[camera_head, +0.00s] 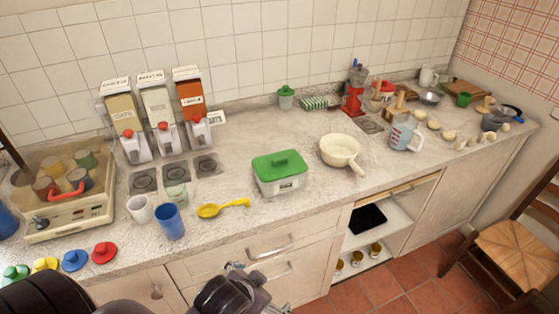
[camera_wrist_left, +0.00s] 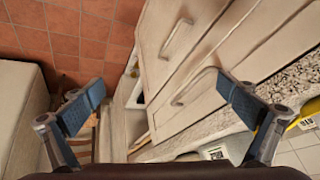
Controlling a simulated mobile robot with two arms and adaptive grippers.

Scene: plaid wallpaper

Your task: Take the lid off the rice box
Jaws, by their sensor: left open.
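The rice box (camera_head: 280,186) is a white box on the counter, near the middle of the head view. My right gripper is in neither view.
A yellow ladle (camera_head: 222,208), a blue cup (camera_head: 169,222) and a white mug (camera_head: 140,209) stand left of the box. A cream pan (camera_head: 340,150) is to its right. Three dispensers (camera_head: 157,112) are behind left. Drawer handles (camera_head: 270,248) protrude below the counter edge.

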